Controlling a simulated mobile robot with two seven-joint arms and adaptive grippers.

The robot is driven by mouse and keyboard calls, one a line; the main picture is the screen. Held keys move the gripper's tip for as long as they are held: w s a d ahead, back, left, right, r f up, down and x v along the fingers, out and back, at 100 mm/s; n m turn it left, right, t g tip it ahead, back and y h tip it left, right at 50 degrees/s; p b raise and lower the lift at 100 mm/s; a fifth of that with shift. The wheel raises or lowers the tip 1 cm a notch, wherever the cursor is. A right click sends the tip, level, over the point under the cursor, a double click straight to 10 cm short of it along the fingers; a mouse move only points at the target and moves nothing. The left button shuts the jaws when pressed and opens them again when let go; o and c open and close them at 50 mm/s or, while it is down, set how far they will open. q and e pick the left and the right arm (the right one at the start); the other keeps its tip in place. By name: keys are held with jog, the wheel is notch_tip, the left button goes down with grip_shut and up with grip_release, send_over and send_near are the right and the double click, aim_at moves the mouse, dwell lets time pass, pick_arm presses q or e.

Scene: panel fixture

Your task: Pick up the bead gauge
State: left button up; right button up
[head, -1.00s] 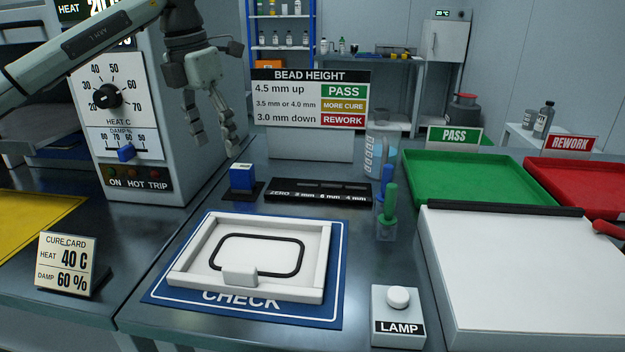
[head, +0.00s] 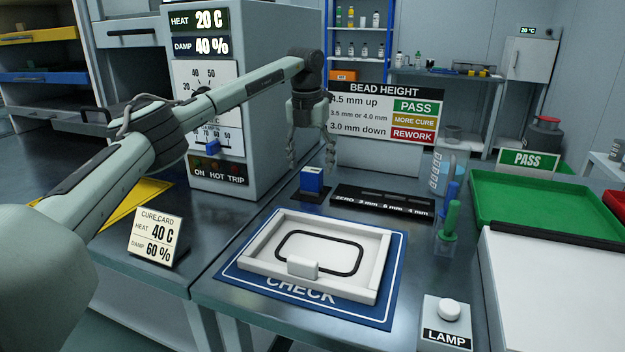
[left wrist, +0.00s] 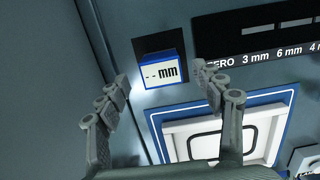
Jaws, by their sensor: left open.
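The bead gauge looks to be the small blue block (head: 312,180) on a dark pad, left of the black zero block. In the left wrist view the gauge (left wrist: 163,72) shows a white display reading "- - mm". My left gripper (head: 311,165) is open above the gauge, its fingers pointing down. In the left wrist view the gauge lies beyond and between the two fingertips (left wrist: 160,82), apart from them as far as I can tell. My right gripper is not in view.
The black step block (head: 382,201) stands right of the gauge. The white panel frame (head: 375,277) lies on the blue CHECK mat (head: 228,272) in front. A bead height sign (head: 345,105) stands behind. Clear holders with blue and green tools (head: 451,217) stand to the right.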

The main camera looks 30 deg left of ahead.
aim_at(312, 181)
pick_arm(q)
jog(key=shift+w+f, duration=0.2)
jog(key=shift+f, duration=1.15)
jog(key=c, duration=1.4)
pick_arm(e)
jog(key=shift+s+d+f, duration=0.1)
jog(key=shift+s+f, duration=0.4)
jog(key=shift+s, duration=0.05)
